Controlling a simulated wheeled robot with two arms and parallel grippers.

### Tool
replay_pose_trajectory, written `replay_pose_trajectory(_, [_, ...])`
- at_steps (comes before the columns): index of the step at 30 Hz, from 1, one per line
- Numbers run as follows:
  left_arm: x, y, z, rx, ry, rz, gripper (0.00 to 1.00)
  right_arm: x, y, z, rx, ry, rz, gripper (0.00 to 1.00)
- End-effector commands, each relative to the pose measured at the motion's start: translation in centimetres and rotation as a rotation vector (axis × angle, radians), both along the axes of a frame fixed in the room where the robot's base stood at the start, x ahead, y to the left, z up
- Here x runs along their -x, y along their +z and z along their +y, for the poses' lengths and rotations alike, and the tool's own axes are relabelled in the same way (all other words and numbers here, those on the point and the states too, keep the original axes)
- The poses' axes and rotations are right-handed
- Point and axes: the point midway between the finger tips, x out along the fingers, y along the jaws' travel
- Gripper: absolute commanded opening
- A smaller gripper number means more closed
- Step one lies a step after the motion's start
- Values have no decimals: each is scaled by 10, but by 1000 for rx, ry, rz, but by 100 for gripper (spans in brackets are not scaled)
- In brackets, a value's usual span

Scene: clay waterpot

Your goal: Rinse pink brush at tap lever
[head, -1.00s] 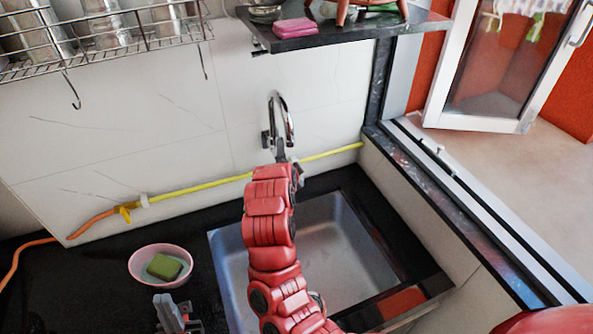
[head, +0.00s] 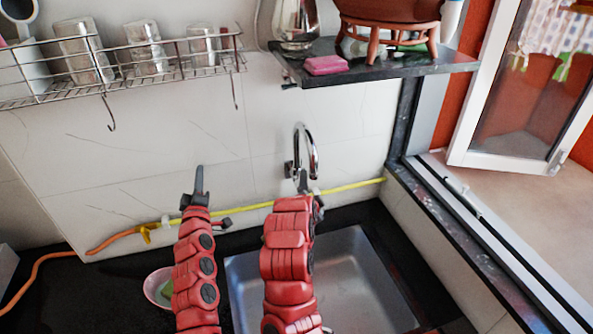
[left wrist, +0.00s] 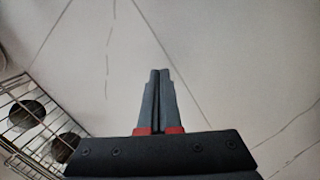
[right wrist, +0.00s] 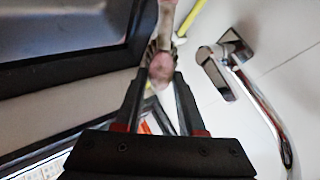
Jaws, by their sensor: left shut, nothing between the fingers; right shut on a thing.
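The chrome tap (head: 311,155) is fixed to the tiled wall above the sink (head: 350,262). My right gripper (right wrist: 161,84) is shut on the pink brush (right wrist: 161,68), whose far end is blurred. In the right wrist view the tap (right wrist: 255,98) is right of the brush, apart from it in the picture. In the head view the right arm hides the brush; I cannot make out a separate tap lever. My left gripper (head: 199,182) is shut and empty, pointing up in front of the wall left of the tap; its closed fingers show in the left wrist view (left wrist: 160,90).
A pink bowl (head: 152,287) with a green sponge is partly behind my left arm. A yellow hose (head: 240,209) runs along the wall. A wire rack (head: 120,72) hangs upper left; a dark shelf (head: 400,62) with a pink block (head: 326,65) juts out above the tap. An open window stands right.

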Motion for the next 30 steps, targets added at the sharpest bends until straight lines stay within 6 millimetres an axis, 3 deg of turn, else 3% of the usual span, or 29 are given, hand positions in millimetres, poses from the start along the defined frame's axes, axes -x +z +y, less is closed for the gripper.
replay_pose_trajectory(3, [-25, 25, -45, 95, -196, 97, 0, 0, 0, 0, 0, 0, 0, 0])
replay_pose_trajectory(6, [-33, 45, -88, 129, -366, 191, 0, 0, 0, 0, 0, 0, 0, 0])
replay_pose_trajectory(12, [-22, 73, -163, -63, -620, 427, 0, 0, 0, 0, 0, 0, 0, 0])
replay_pose_trajectory(15, [-7, 77, -182, -216, -695, 567, 0, 0, 0, 0, 0, 0, 0, 0])
replay_pose_trajectory(18, [13, 80, -190, -354, -742, 700, 0, 0, 0, 0, 0, 0, 0, 0])
replay_pose_trajectory(24, [49, 84, -183, -549, -772, 911, 0, 0, 0, 0, 0, 0, 0, 0])
replay_pose_trajectory(30, [64, 85, -176, -615, -770, 999, 0, 0, 0, 0, 0, 0, 0, 0])
